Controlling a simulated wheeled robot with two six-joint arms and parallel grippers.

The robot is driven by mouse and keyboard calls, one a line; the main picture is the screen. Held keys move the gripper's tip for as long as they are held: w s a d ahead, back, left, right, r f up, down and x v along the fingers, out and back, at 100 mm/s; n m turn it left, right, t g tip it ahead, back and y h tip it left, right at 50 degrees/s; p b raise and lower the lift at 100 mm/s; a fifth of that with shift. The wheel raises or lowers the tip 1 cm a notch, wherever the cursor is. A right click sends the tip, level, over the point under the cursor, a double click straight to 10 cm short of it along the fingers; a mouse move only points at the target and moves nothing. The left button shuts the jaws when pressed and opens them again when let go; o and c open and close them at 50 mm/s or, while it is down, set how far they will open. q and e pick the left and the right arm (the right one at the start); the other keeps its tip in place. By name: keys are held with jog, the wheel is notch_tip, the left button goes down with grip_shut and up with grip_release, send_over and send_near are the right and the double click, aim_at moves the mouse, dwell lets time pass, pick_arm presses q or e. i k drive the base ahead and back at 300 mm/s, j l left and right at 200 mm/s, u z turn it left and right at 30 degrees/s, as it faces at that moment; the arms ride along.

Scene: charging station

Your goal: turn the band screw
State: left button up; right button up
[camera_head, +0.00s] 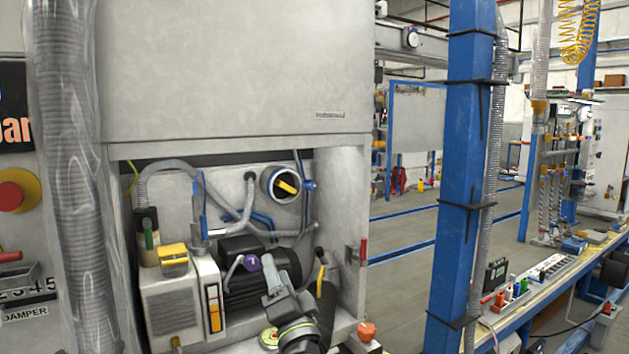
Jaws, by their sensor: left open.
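My left gripper (274,278) comes up from the bottom of the view, in front of the open machine bay, with its jaws open. A purple knob (251,262) on a curved grey lever shows just left of it; I cannot tell whether they touch. Blue fittings show on the hoses: a blue strip (200,206) at the left and a blue fitting (309,186) beside a round port (281,185) with a yellow handle. Which part is the band screw is too small to tell. My right gripper is not in view.
A black motor (250,290) fills the bay floor. A white box (168,300) with a yellow latch stands left of it. A blue post (465,180) rises farther right.

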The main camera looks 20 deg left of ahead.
aim_at(309, 185)
jog(key=i, duration=1.2)
